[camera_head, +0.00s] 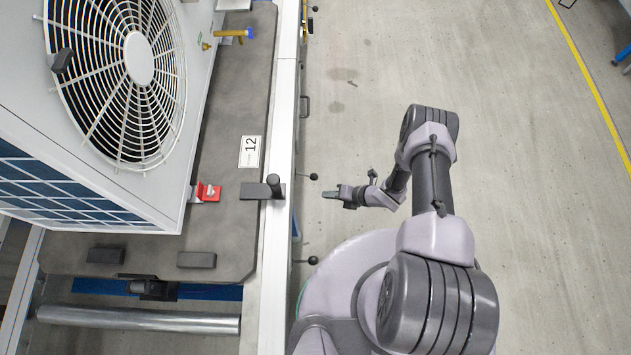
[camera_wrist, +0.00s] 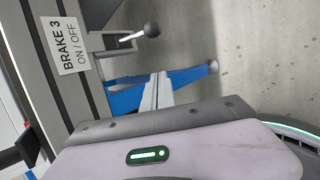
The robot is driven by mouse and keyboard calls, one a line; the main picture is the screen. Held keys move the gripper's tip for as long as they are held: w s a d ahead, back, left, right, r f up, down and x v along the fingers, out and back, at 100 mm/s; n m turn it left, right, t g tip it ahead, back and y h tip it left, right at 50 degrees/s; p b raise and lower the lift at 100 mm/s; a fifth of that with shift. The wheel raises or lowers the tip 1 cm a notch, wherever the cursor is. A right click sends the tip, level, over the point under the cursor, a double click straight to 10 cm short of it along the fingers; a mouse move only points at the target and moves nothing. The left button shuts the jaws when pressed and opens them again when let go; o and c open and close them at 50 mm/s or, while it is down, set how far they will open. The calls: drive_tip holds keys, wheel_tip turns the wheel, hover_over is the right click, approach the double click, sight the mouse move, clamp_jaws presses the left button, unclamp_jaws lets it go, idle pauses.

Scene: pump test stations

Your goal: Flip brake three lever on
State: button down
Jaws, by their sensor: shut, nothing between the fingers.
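The brake three lever shows in the wrist view as a thin silver rod with a dark ball knob (camera_wrist: 152,30). It sticks out to the right from the bench side, beside a white label (camera_wrist: 66,42) reading "BRAKE 3 ON / OFF". My gripper (camera_head: 333,194) is shut and empty in the head view, pointing left toward the bench edge. It is just right of and slightly below a black ball-knob lever (camera_head: 313,177), with a gap between them. I cannot tell for sure whether this is the brake three lever.
Another ball-knob lever (camera_head: 312,260) stands lower on the bench side. The bench's pale rail (camera_head: 279,120) carries a dark upright post (camera_head: 274,185). A large fan unit (camera_head: 190,60) and a red clamp (camera_head: 207,192) are on the bench. The floor (camera_head: 520,130) to the right is clear.

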drive_tip(key=w+a+f+b, duration=0.5)
drive_tip(key=w+b, duration=0.1)
idle(0.7)
drive_tip(key=shift+w, duration=0.1)
drive_tip(key=shift+d+r+h+p, duration=0.15)
drive_tip(key=shift+r+h+p, duration=0.2)
drive_tip(key=shift+h+p, duration=0.45)
